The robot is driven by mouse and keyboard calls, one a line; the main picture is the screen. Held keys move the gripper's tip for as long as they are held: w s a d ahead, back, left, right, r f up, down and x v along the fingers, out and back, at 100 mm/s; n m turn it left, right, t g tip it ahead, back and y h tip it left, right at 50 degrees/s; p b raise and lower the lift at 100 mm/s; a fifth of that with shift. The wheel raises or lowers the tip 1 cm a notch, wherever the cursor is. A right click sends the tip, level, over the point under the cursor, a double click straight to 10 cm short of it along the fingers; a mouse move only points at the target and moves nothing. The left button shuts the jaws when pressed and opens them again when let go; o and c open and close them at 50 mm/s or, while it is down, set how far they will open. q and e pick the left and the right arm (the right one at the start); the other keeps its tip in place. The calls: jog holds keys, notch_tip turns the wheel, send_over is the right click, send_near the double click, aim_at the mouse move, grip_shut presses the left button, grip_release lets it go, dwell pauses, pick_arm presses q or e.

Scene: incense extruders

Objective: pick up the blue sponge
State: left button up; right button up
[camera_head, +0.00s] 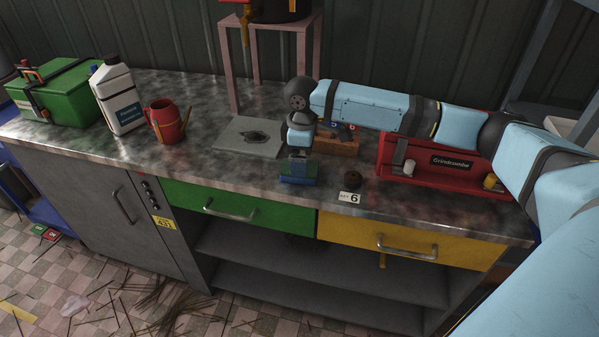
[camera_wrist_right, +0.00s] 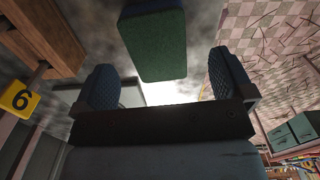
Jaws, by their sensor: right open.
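The blue sponge (camera_head: 298,171) stands on the metal worktop near its front edge, above the green drawer. In the right wrist view the sponge (camera_wrist_right: 155,42) shows a green face with blue edges. My right gripper (camera_head: 299,155) is pointed down over the sponge in the head view. In the wrist view its two dark, ribbed fingers (camera_wrist_right: 165,80) are spread apart. The sponge lies between them sideways, mostly beyond the fingertips, with visible gaps on both sides. My left gripper is not in view.
A grey plate (camera_head: 250,137) is behind left, a wooden block (camera_head: 337,145) behind right. A red toolbox (camera_head: 440,170) stands right.

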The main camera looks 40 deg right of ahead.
jog(key=f, duration=0.5)
jog(key=shift+w+a+b, duration=0.1)
jog(key=shift+w+b, duration=0.3)
jog(key=shift+r, duration=0.1)
jog(key=shift+c, duration=0.5)
jog(key=c, duration=0.9)
jog(key=shift+r, duration=0.1)
notch_tip(320, 180, up, 20)
jog(key=p, duration=0.2)
jog(key=shift+p, duration=0.4)
jog(key=shift+o, duration=0.3)
